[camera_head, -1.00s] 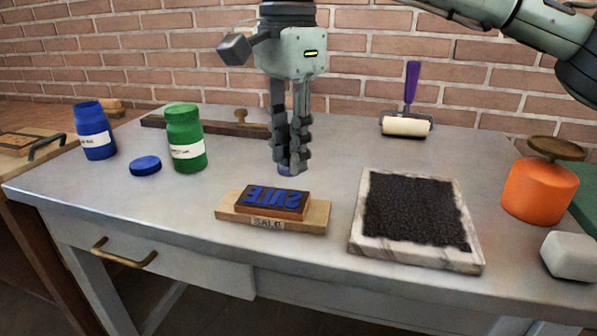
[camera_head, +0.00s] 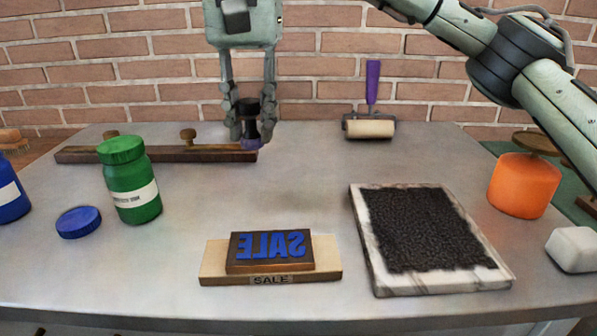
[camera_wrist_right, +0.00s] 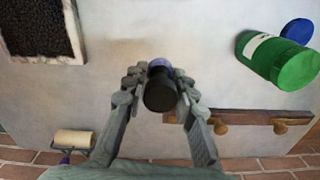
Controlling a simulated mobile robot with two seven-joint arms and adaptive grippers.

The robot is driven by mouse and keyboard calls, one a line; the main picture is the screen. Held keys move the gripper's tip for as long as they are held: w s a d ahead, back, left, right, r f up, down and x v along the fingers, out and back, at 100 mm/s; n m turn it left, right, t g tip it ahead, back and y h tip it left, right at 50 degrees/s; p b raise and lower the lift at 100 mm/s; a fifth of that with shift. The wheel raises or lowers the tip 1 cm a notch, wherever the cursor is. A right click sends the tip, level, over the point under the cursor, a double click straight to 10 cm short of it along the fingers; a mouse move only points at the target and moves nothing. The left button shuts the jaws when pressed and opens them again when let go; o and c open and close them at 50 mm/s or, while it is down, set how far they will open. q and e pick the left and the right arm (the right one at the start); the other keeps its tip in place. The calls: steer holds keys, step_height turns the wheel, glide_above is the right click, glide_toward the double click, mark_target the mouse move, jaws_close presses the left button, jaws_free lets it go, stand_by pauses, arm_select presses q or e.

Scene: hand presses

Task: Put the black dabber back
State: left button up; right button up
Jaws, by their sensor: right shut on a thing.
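The black dabber (camera_head: 250,110) has a dark handle and a blue-purple pad (camera_head: 250,144) pointing down. My right gripper (camera_head: 251,128) is shut on it, one finger on each side. The dabber is upright at the right end of the long brown wooden rack (camera_head: 160,153). In the right wrist view the dabber (camera_wrist_right: 160,95) sits between the fingertips (camera_wrist_right: 157,78), beside the near end of the rack (camera_wrist_right: 245,117). I cannot tell whether the pad touches anything. My left gripper is not in view.
The green bottle (camera_head: 131,182) stands in front of the rack, with a blue lid (camera_head: 78,222) to its left. The blue-lettered SALE block (camera_head: 270,250), black slab (camera_head: 422,228), roller (camera_head: 369,128) and orange pot (camera_head: 523,184) are further right. The table's middle is clear.

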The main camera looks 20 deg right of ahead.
steer(key=w+d+f, duration=0.1)
steer(key=d+f, duration=0.1)
steer(key=d, duration=0.1)
steer(key=w+d+f, duration=0.2)
steer(key=d, duration=0.1)
steer(key=w+d+f, duration=0.1)
steer(key=d+f, duration=0.1)
steer(key=d, duration=0.1)
steer(key=shift+w+d+f+p, duration=0.25)
steer(key=shift+w+d+p, duration=0.05)
steer(key=shift+d, duration=0.1)
step_height(320, 180, down, 4)
steer(key=shift+r, duration=0.25)
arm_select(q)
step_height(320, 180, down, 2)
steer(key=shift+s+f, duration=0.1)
arm_select(e)
steer(key=shift+f, duration=0.3)
steer(key=shift+f, duration=0.15)
steer(key=o, duration=1.1)
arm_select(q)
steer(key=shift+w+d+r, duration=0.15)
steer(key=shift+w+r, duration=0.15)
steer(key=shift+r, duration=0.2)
